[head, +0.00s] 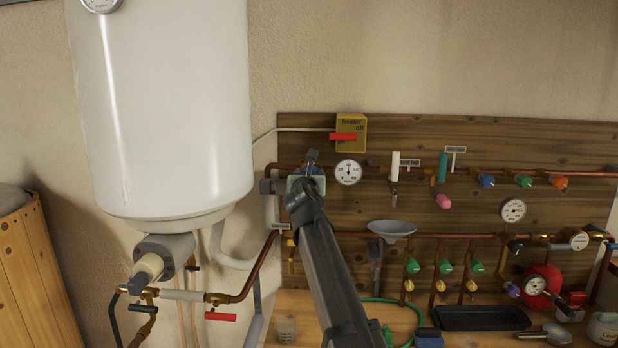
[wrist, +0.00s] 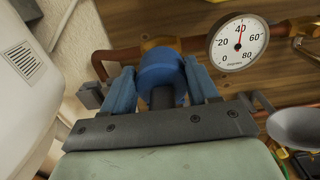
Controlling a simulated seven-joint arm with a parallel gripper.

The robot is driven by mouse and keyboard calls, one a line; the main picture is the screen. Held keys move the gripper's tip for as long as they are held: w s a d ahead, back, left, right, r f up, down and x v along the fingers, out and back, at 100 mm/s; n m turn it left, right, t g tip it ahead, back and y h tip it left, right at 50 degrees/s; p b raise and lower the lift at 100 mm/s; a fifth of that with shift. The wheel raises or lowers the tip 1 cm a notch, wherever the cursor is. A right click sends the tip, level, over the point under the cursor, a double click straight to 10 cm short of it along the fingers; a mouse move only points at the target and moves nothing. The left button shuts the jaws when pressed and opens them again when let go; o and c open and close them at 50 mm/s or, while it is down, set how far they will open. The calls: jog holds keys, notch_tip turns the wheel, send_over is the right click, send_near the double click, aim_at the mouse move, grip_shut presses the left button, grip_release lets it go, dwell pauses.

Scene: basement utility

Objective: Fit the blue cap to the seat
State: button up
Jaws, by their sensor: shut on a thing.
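The blue cap (wrist: 160,68) is between the two blue fingers of my gripper (wrist: 162,76) in the wrist view. The gripper is shut on it, one finger on each side. Behind the cap runs a copper pipe with brass fittings (wrist: 158,43). The seat cannot be made out; the cap and fingers cover that stretch of pipe. In the head view my gripper (head: 308,182) is at the left part of the wooden board, just left of the round dial gauge. Whether the cap touches anything behind it cannot be told.
The dial gauge (wrist: 238,42) is close right of the fingers. A grey funnel (wrist: 295,124) is lower right. The white heater tank (head: 160,110) stands left. A yellow switch box with red lever (head: 350,133) is above. Valves with coloured knobs (head: 487,181) line the board at right.

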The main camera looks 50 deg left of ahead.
jog(key=shift+x, duration=1.4)
jog(key=o, duration=1.2)
jog(key=v, duration=1.4)
